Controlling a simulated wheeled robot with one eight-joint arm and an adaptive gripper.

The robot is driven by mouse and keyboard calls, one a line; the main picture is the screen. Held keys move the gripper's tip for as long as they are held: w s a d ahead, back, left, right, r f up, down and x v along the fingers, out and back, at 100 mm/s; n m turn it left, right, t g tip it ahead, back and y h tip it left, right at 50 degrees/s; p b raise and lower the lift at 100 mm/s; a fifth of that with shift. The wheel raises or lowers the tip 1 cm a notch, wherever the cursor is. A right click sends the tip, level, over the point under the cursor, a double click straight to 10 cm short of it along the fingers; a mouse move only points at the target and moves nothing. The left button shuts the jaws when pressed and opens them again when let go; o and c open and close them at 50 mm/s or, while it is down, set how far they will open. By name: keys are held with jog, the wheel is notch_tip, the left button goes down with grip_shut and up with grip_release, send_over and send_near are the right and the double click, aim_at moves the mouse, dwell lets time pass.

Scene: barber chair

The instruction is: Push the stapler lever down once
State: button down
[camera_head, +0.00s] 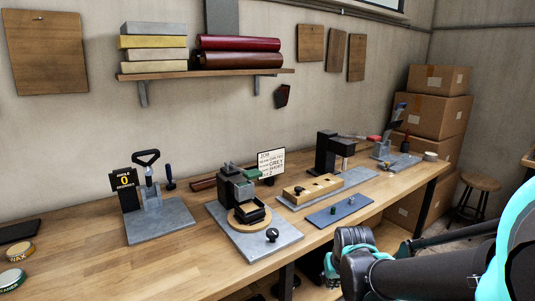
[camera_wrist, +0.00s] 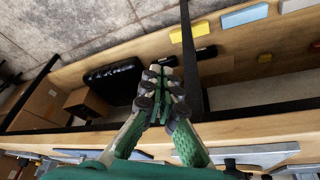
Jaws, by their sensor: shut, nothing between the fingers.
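Nothing in view is clearly marked as the stapler. At the bench's far right end, a grey device with a raised, tilted lever (camera_head: 399,117) stands on a grey base plate (camera_head: 404,162); it may be the stapler, but it is small here. Left of it, a black press (camera_head: 326,152) has a side lever with a red grip (camera_head: 374,138). My gripper (camera_wrist: 164,78) shows in the wrist view with its fingers together and empty, over the space by the bench's edge, touching nothing I can see. I cannot make out its fingertips in the head view.
The wooden bench (camera_head: 95,271) also carries a handled fixture (camera_head: 150,190), a black clamp fixture (camera_head: 237,187), a blue mat (camera_head: 338,211) and a small sign (camera_head: 271,163). Cardboard boxes (camera_head: 430,115) and a stool (camera_head: 480,184) stand beyond the right end. My arm covers the lower right.

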notch_tip(320, 180, up, 42)
jog(key=n+g+y, duration=0.2)
jog(key=n, duration=0.5)
send_over(253, 172)
jog(key=s+d, duration=0.2)
jog(key=s, duration=0.1)
jog(key=shift+f+t, duration=0.15)
jog(key=shift+t, duration=0.15)
jog(key=x, duration=1.3)
jog(key=shift+s+d+f, duration=0.3)
jog(key=shift+d+f, duration=0.05)
jog(key=shift+f, duration=0.3)
